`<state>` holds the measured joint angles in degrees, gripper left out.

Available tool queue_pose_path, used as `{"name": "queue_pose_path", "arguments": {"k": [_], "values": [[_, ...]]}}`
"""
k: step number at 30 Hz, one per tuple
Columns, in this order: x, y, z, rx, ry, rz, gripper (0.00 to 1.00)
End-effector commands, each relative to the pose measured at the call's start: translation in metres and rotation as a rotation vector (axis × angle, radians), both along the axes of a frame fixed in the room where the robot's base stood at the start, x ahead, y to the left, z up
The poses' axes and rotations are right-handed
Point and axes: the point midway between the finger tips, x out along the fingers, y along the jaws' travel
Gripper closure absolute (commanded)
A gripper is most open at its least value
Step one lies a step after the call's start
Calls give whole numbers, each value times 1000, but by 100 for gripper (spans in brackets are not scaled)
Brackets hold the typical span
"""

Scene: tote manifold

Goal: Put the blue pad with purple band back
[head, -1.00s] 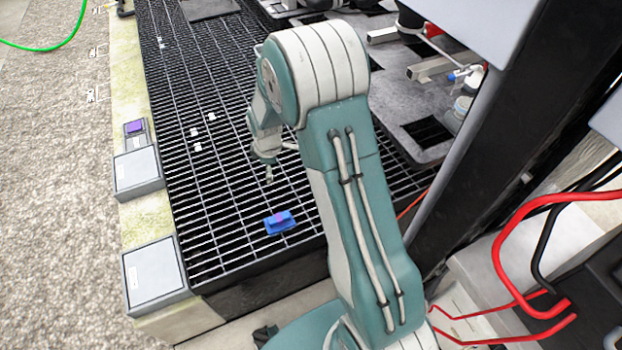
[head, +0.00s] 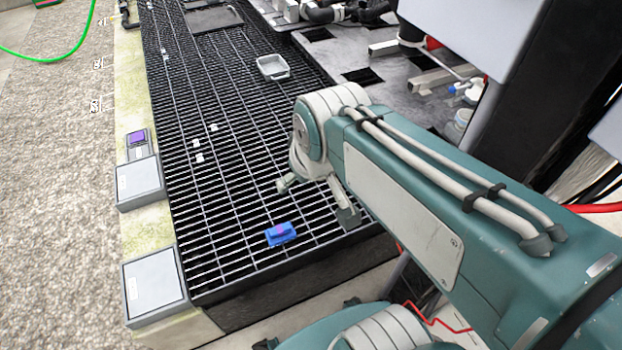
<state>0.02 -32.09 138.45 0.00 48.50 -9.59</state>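The blue pad with a purple band (head: 281,234) lies on the black grating near its front edge, in the lower middle of the head view. My gripper (head: 316,201) is above the grating, up and to the right of the pad and apart from it. Its two fingers look spread, with bare grating between the tips. It holds nothing that I can see. Part of the gripper is hidden behind my arm.
Grey boxes (head: 153,283) line the pale ledge at left, one with a purple square (head: 137,138). A small grey tray (head: 272,67) sits farther back on the grating. Small white pieces (head: 199,158) lie left of centre. A dark post (head: 545,110) stands at right.

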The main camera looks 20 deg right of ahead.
Motion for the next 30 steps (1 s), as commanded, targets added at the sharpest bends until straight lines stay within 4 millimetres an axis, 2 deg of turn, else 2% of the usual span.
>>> {"name": "queue_pose_path", "arguments": {"k": [1, 3, 7, 25, 26, 27, 28, 29, 30], "values": [[-14, 0, 4, 17, -20, -36, 0], [-27, 0, 6, 42, -36, -84, 0], [-43, 0, 6, 70, -51, -138, 0], [-45, 0, 6, 76, -52, -150, 0], [-45, 0, 6, 76, -52, -150, 4], [-45, 0, 6, 76, -52, -150, 22], [-45, 0, 6, 76, -52, -150, 36], [-45, 0, 6, 75, -52, -149, 43], [-45, 0, 6, 75, -52, -149, 43]]}}
